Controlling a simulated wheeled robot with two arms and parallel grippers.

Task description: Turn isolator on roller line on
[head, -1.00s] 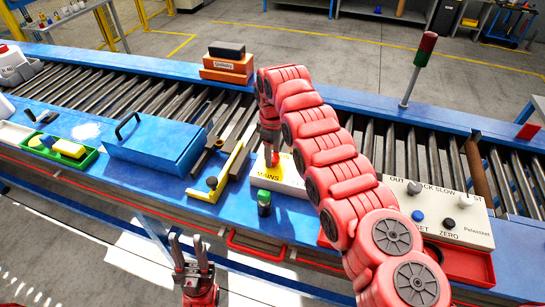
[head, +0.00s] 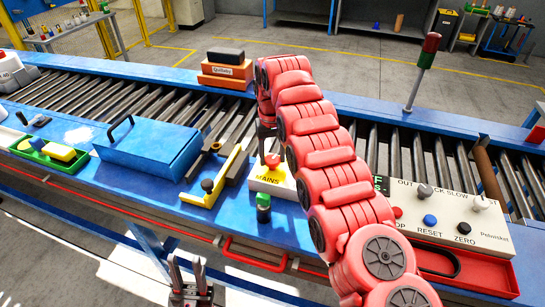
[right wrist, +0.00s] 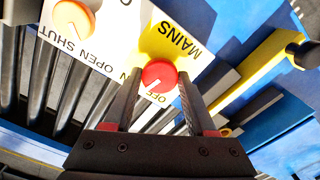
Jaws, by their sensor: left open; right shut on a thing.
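The isolator is a red round knob (right wrist: 158,75) on a yellow and white plate marked MAINS (right wrist: 172,42). Its white mark points towards the word OFF beside it. In the head view the red knob (head: 272,160) and the MAINS plate (head: 268,180) show at the roller line's front edge, partly hidden by my right arm. My right gripper (right wrist: 160,88) has its two dark fingers on either side of the knob, shut on it. It reaches down from above in the head view (head: 266,148). My left gripper (head: 187,268) is open and empty in front of the line.
An orange knob marked OPEN SHUT (right wrist: 74,18) is beside the isolator. A control box (head: 440,215) is right of my arm.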

